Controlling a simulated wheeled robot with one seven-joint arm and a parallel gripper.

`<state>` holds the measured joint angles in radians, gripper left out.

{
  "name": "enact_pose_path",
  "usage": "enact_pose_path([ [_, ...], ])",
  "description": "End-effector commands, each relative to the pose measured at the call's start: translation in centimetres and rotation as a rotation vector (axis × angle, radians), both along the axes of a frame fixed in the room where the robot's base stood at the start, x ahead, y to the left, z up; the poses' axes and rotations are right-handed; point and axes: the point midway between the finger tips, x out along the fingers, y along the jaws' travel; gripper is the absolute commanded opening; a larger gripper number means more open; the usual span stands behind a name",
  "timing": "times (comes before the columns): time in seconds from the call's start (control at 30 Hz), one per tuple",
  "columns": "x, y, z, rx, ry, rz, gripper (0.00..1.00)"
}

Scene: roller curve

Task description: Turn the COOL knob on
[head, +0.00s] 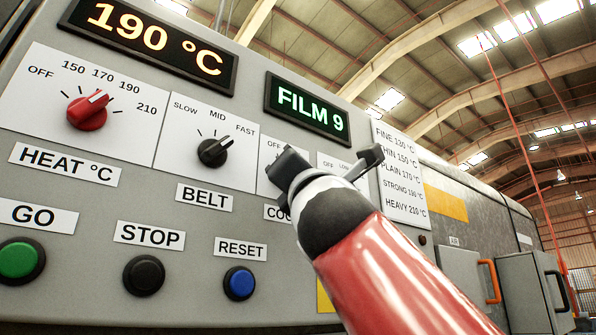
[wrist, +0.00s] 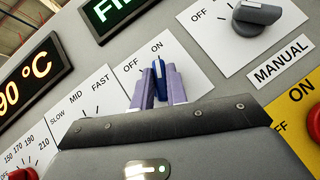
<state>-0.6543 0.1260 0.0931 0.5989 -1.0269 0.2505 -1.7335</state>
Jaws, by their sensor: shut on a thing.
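The COOL knob (wrist: 160,72) is a narrow dark blue grip on a white plate marked OFF and ON. It shows in the wrist view between the two purple fingers of my gripper (wrist: 159,85), which are shut on it. Its pale line points up in the picture, toward the ON mark (wrist: 158,46). In the head view my gripper (head: 322,178) is in front of the COOL plate (head: 268,160), hiding the knob and part of its label. How far the knob's base is turned is hidden by the fingers.
The BELT knob (head: 213,151) and the red HEAT knob (head: 88,110) are to the left. A grey knob (wrist: 257,12) sits close by on the other side. GO (head: 20,259), STOP (head: 144,275) and RESET (head: 239,283) buttons are below.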

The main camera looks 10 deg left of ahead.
Motion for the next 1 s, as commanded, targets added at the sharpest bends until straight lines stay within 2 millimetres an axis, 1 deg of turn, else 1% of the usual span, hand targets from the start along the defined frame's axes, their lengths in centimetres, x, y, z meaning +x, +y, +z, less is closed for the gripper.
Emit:
enact_pose_path([
  [0.5, -0.07, -0.04, 0.13, 0.007, 0.004, 0.003, 0.0],
  [0.53, -0.07, -0.04, 0.13, 0.007, 0.004, 0.003, 0.19],
  [0.67, -0.06, -0.03, 0.1, 0.006, 0.004, 0.002, 0.36],
  [0.9, -0.05, -0.02, 0.04, 0.005, 0.005, 0.001, 0.36],
  [1.0, -0.32, -0.15, -0.35, 0.006, 0.004, 0.001, 0.36],
])
